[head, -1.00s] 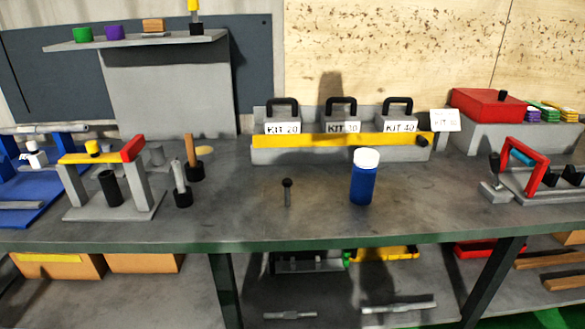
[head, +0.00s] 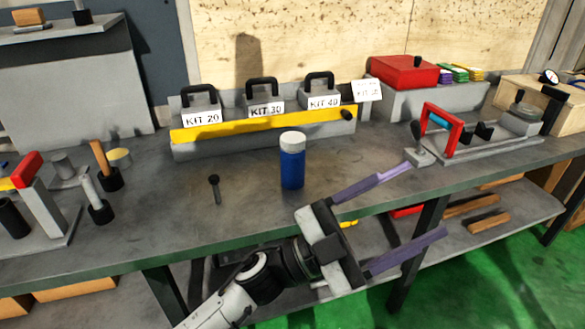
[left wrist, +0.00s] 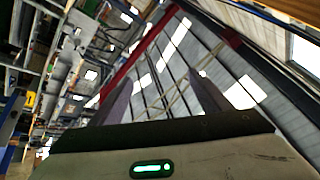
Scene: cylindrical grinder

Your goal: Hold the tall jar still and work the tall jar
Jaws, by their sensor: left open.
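The tall jar (head: 292,165) is a blue cylinder with a white lid. It stands upright on the grey workbench, near the front edge, in the head view. My left gripper (head: 411,208) is in front of the bench, to the right of the jar and apart from it. Its two long purple-grey fingers are spread wide and empty, pointing right. In the left wrist view the fingers (left wrist: 160,100) point up at the hall roof, with nothing between them. My right gripper is not in view.
A small dark bolt-like piece (head: 214,188) stands left of the jar. Behind are the KIT boxes with a yellow bar (head: 262,124). A red-handled fixture (head: 442,130) stands at the right, near the left gripper's upper finger. Tools on dark bases (head: 100,210) stand at left.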

